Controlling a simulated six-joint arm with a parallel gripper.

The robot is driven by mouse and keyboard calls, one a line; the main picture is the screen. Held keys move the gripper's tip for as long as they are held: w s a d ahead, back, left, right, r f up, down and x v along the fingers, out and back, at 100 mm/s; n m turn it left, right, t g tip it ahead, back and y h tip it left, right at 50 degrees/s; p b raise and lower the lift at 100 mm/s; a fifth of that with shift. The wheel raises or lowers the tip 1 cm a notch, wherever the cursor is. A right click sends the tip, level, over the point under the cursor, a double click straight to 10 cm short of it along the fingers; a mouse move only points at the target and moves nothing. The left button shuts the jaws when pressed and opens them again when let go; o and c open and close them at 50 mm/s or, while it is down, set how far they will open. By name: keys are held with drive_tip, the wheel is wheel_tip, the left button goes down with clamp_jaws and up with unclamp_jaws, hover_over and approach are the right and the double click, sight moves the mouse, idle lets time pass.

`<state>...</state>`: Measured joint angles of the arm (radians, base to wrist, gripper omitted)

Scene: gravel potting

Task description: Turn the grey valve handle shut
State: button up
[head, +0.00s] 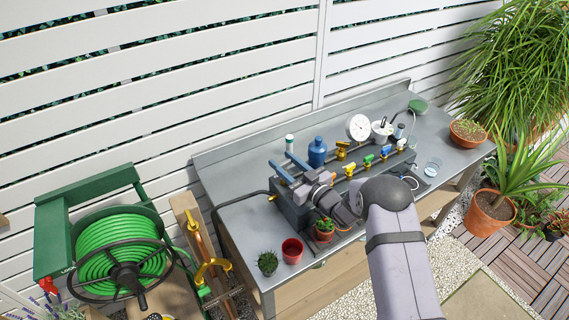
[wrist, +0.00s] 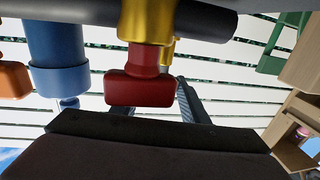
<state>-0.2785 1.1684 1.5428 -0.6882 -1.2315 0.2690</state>
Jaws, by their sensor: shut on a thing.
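My gripper (head: 283,168) is at the left end of a dark valve block on the grey workbench. Its two blue-grey fingers point toward the back left and stand a little apart. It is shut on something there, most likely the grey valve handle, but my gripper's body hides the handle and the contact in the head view. In the wrist view the fingers (wrist: 190,100) are partly hidden behind a red valve handle (wrist: 140,90) under a brass valve body (wrist: 147,20). I cannot make out the grey handle or its angle.
A red pot (head: 292,250) and a cactus (head: 267,263) stand at the front left.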

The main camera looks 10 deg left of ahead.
drive_tip(key=shift+m+t+h+b, duration=0.45)
drive_tip(key=shift+m+t+h, duration=0.45)
drive_tip(key=shift+t, duration=0.2)
drive_tip(key=o, duration=1.1)
drive_tip(key=shift+c, duration=0.2)
drive_tip(key=shift+b+v, duration=0.4)
drive_tip(key=shift+v, duration=0.4)
drive_tip(key=shift+b+v, duration=1.05)
drive_tip(key=shift+v, duration=1.85)
drive_tip(key=shift+r, duration=0.1)
